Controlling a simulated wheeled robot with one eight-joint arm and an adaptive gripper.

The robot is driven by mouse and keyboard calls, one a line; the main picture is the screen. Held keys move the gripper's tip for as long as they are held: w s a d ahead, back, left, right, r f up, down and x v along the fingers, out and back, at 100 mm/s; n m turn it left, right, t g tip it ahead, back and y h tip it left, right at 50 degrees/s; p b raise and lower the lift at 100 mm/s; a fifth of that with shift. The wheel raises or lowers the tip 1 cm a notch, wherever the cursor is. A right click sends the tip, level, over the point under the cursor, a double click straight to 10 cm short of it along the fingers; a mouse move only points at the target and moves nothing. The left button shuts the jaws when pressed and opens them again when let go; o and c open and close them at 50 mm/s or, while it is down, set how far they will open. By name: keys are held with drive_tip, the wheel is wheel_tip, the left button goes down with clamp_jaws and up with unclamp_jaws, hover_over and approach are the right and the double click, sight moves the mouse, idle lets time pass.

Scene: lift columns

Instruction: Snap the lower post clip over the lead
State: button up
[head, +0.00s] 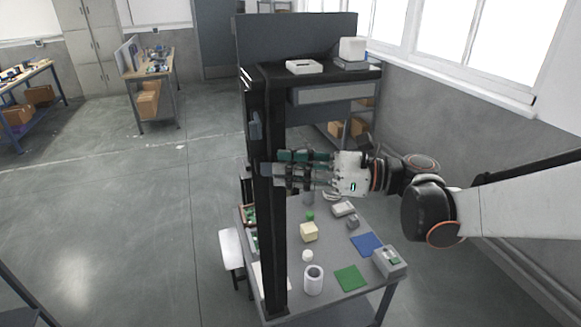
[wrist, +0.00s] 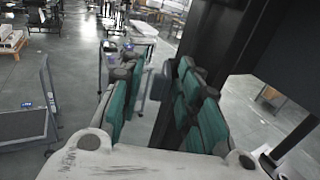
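The dark upright post (head: 272,235) stands at the near side of the bench; it also shows in the wrist view (wrist: 211,38). A grey-blue clip-like block (head: 254,125) sits on the post's left face, above my gripper. My gripper (head: 273,165) reaches the post from the right at mid-height. In the wrist view my gripper (wrist: 158,66) has its two teal-padded fingers apart. A small grey-blue block (wrist: 157,83) shows in the gap between them, beside the post; I cannot tell which clip it is. I cannot make out the lead.
A dark shelf (head: 325,72) overhangs my gripper. Open floor (head: 130,220) lies left.

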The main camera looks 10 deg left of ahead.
clamp_jaws()
drive_tip(key=n+g, duration=0.1)
drive_tip(key=w+n+g+b, duration=0.1)
drive_tip(key=g, duration=0.2)
drive_tip(key=shift+w+n+h+b, duration=0.35)
drive_tip(key=shift+n+h, duration=0.05)
unclamp_jaws()
drive_tip(key=shift+s, duration=0.1)
drive_tip(key=shift+d, duration=0.1)
drive_tip(key=v, duration=0.8)
drive_tip(key=shift+o, duration=0.5)
